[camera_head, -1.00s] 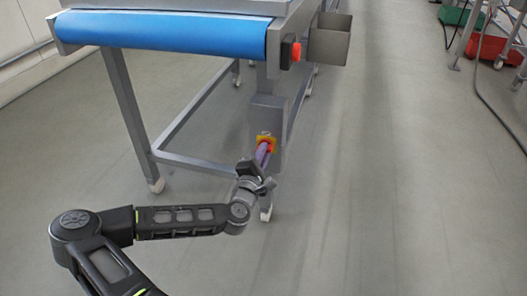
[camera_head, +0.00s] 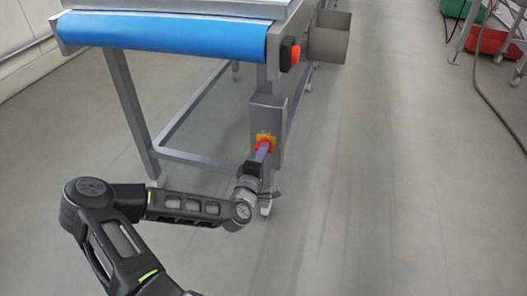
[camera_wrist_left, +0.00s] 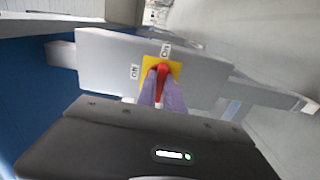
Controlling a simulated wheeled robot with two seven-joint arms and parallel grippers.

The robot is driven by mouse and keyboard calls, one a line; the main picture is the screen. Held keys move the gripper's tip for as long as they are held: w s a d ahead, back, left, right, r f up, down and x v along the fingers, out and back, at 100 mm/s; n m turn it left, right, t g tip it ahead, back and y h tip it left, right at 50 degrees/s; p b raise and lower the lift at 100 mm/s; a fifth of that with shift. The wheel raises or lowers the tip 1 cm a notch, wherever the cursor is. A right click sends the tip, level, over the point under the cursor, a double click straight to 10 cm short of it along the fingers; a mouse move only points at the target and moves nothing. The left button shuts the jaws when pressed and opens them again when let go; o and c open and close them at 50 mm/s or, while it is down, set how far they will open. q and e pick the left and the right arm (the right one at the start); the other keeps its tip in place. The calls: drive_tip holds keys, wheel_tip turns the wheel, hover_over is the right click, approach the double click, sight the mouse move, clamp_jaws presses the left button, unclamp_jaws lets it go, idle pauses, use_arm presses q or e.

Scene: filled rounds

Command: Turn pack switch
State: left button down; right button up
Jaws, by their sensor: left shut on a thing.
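The pack switch is a red handle (camera_wrist_left: 162,75) on a square yellow plate (camera_wrist_left: 175,67), fixed to a grey box (camera_head: 268,113) on the conveyor's leg. The yellow plate also shows small in the head view (camera_head: 273,140). Two small white labels sit on the box at the plate's top and left edges in the wrist view. My left gripper (camera_head: 264,148) reaches the switch from the front. Its purple fingers (camera_wrist_left: 161,90) are shut on the red handle, one on each side. My right gripper is not in view.
The conveyor with a blue belt (camera_head: 165,33) stands above the box. A red button (camera_head: 295,54) and a grey metal bin (camera_head: 329,37) are at its right end. The floor on the right is clear up to a hose (camera_head: 482,75) and red and green crates.

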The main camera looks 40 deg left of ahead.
use_arm(q)
drive_tip(key=c, duration=1.5)
unclamp_jaws()
drive_tip(key=shift+o, duration=0.2)
drive_tip(key=p+v, duration=0.2)
drive_tip(key=v, duration=0.5)
drive_tip(key=shift+s+d, duration=0.15)
drive_tip(key=shift+s, duration=0.25)
